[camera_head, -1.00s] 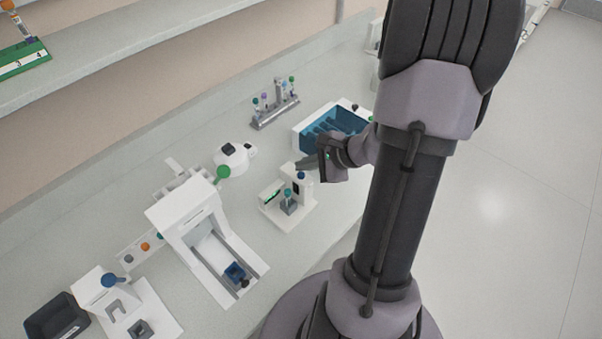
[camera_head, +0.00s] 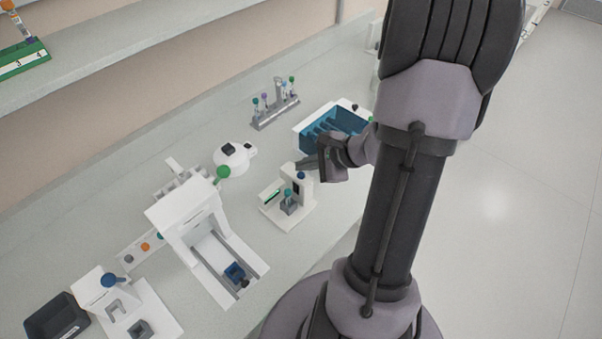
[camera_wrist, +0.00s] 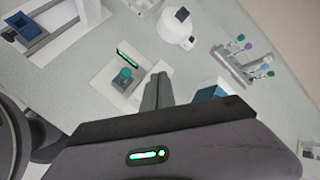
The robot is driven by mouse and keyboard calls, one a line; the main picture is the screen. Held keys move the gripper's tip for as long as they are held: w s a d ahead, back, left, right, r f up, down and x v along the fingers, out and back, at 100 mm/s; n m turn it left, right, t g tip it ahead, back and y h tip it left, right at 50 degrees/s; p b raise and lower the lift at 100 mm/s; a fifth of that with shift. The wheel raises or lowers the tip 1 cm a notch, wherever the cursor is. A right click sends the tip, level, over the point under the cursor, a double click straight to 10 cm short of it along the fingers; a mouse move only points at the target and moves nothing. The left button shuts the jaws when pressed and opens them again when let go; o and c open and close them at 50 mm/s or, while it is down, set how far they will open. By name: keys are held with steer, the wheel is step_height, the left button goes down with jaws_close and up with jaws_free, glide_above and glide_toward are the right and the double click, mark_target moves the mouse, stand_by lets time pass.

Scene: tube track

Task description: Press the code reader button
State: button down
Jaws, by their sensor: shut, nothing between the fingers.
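A small white device (camera_head: 273,212), which looks like the code reader, stands on the bench left of my arm. It has a green-lit strip, a dark panel and a blue button (camera_head: 301,175) on top of its post. A teal-capped tube (camera_head: 288,193) stands in its grey holder; the cap also shows in the wrist view (camera_wrist: 125,73). My gripper (camera_head: 300,165) is shut and empty, its fingertips just above and behind the button. I cannot tell whether they touch it. In the wrist view the shut fingers (camera_wrist: 158,88) hide the button.
A blue-lined white box (camera_head: 335,128) stands close behind my gripper. A tube rack (camera_head: 275,115) is at the back. A round white device (camera_head: 231,158) and a larger white machine (camera_head: 185,205) stand to the left. Bare bench lies in front of the reader.

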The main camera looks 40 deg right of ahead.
mark_target(304, 177)
steer(key=shift+f, duration=0.1)
steer(key=shift+f+b, duration=0.35)
steer(key=shift+b, duration=0.3)
steer(key=shift+f+b, duration=0.45)
steer(key=shift+b, duration=0.15)
stand_by(0.4)
steer(key=shift+r, duration=0.15)
steer(key=shift+r+p, duration=0.6)
steer(key=shift+r, duration=0.2)
step_height(304, 177, up, 5)
steer(key=p, duration=0.3)
stand_by(0.7)
